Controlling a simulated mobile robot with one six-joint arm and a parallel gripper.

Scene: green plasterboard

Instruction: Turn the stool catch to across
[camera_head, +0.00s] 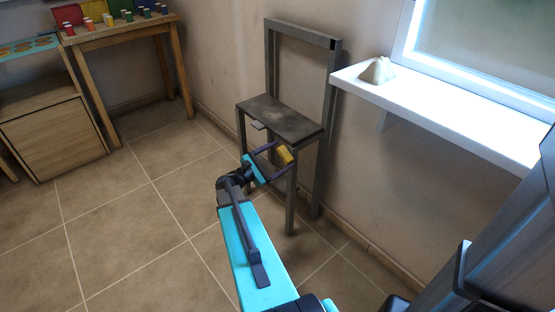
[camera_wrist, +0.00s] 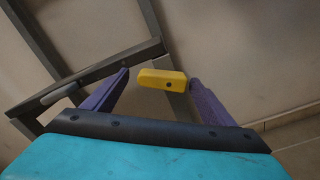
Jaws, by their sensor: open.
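The stool (camera_head: 275,115) is a dark grey frame with a flat seat and a tall open back, standing against the wall. Its yellow catch (camera_head: 285,154) shows below the seat's near right corner. In the wrist view the catch (camera_wrist: 162,79) is a short rounded yellow bar with a dark pivot dot, lying nearly level in the picture. My gripper (camera_wrist: 159,76) is open, with its purple fingers on either side of the bar's two ends. The right fingertip is very close to the bar; contact is unclear. A small gap shows at the left fingertip.
A white shelf (camera_head: 450,115) with a beige lump (camera_head: 377,71) juts from the wall at right. A wooden table (camera_head: 118,33) with coloured pieces and a wooden cabinet (camera_head: 55,138) stand at left. The tiled floor (camera_head: 140,230) left of my arm is clear.

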